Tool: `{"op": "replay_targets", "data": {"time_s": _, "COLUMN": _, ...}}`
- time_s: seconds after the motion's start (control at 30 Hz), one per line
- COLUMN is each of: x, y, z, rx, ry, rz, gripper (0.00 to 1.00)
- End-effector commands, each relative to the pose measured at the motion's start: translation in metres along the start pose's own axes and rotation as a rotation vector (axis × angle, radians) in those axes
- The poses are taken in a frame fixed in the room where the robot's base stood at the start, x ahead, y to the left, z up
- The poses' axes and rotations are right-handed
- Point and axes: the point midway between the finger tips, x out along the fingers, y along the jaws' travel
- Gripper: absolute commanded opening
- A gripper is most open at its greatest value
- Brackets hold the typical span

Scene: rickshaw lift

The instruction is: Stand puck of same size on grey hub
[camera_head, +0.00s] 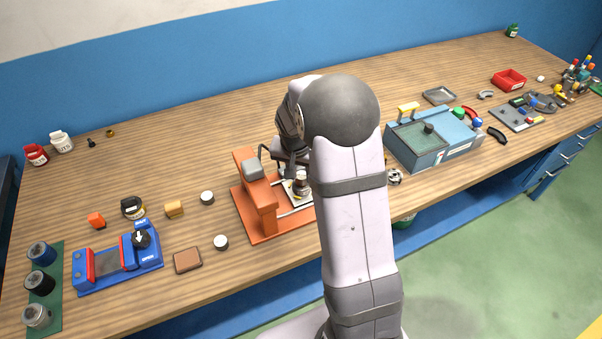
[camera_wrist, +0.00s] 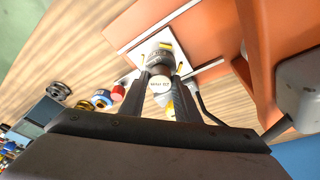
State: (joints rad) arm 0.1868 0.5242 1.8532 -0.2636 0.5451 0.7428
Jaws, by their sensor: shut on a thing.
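My gripper (camera_wrist: 161,76) is shut on a small round piece with a pale, printed face (camera_wrist: 160,86), probably a puck. It holds the piece over the white plate (camera_wrist: 136,54) of the orange press. A grey-dark round part (camera_wrist: 158,57) with yellow beside it is just beyond the piece. I cannot tell whether that is the grey hub or whether they touch. In the head view my gripper (camera_head: 294,168) is partly hidden by my arm, above a dark stubby part (camera_head: 302,187) on the plate. Two white-topped pucks (camera_head: 207,198) (camera_head: 221,242) lie on the bench left of the press.
The orange press (camera_head: 262,209) has an upright and grey head (camera_head: 253,168) close left of my gripper. A blue fixture (camera_head: 118,262), a brown tray (camera_head: 187,260) and a green mat (camera_head: 57,287) with cylinders lie left. A blue-grey machine (camera_head: 432,145) stands right.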

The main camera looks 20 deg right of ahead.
Motion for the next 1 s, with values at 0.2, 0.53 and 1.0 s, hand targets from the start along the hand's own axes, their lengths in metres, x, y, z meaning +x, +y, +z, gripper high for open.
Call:
{"op": "replay_targets", "data": {"time_s": 0.2, "x": 0.0001, "y": -0.0003, "z": -0.0005, "rx": 0.000, "ry": 0.002, "rz": -0.001, "gripper": 0.01}}
{"op": "replay_targets", "data": {"time_s": 0.53, "x": 0.0001, "y": -0.0003, "z": -0.0004, "rx": 0.000, "ry": 0.001, "rz": -0.001, "gripper": 0.51}}
{"op": "replay_targets", "data": {"time_s": 1.0, "x": 0.0007, "y": 0.0000, "z": 0.0003, "rx": 0.000, "ry": 0.000, "rz": 0.000, "gripper": 0.66}}
